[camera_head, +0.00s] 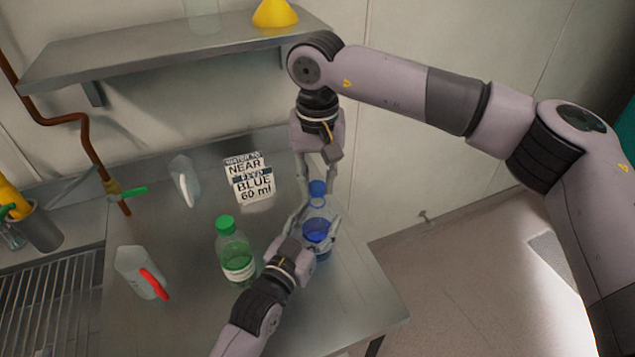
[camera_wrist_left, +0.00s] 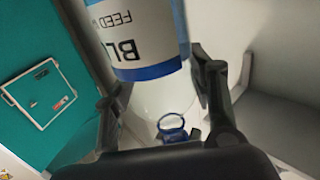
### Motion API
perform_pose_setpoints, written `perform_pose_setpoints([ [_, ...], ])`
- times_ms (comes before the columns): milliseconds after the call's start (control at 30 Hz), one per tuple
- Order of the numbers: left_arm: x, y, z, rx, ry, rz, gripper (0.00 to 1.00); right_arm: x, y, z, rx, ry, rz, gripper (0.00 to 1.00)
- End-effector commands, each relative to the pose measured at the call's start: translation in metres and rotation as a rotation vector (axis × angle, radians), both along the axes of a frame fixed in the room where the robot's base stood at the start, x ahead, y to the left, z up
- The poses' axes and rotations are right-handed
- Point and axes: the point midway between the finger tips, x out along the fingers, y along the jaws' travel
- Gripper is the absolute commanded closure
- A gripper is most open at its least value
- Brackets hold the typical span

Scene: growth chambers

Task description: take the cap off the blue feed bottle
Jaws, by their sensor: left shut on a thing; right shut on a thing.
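The blue feed bottle (camera_head: 318,238) stands upright near the table's right edge, clear with blue liquid low inside. My left gripper (camera_head: 317,220) is shut around its body; the left wrist view shows the bottle's BLUE FEED label (camera_wrist_left: 138,45) between the fingers (camera_wrist_left: 160,95). The blue cap (camera_head: 317,187) is at the bottle's top, between the fingertips of my right gripper (camera_head: 317,180), which is shut on it from above. A blue ring (camera_wrist_left: 172,123) shows at the neck end in the left wrist view. I cannot tell whether the cap is clear of the neck.
A green-capped bottle (camera_head: 235,253) stands close left of my left gripper. A shelf (camera_head: 170,50) overhangs the back.

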Motion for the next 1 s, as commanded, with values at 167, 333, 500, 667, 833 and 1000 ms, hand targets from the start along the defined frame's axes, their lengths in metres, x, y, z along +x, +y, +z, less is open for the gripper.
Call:
perform_pose_setpoints([
  [167, 0.000, 0.000, -0.001, 0.000, 0.001, 0.000, 1.00, 0.000, 0.000, 0.002, 0.000, 0.000, 0.000, 1.00],
  [333, 0.000, 0.000, 0.000, 0.000, 0.001, 0.000, 1.00, 0.000, 0.000, 0.002, 0.000, 0.000, 0.000, 1.00],
  [500, 0.000, 0.000, 0.000, 0.000, 0.001, 0.000, 1.00, 0.000, 0.000, 0.010, 0.001, -0.001, 0.000, 1.00],
  [667, 0.000, 0.000, 0.000, 0.000, 0.001, 0.000, 1.00, 0.000, 0.001, 0.030, 0.001, -0.003, 0.000, 1.00],
  [833, 0.000, 0.000, -0.001, 0.000, 0.001, 0.000, 1.00, 0.000, 0.000, 0.043, 0.000, -0.001, 0.000, 1.00],
  [1000, 0.000, 0.000, 0.000, 0.000, 0.001, 0.000, 0.48, 0.000, 0.000, 0.043, 0.000, 0.000, 0.000, 1.00],
])
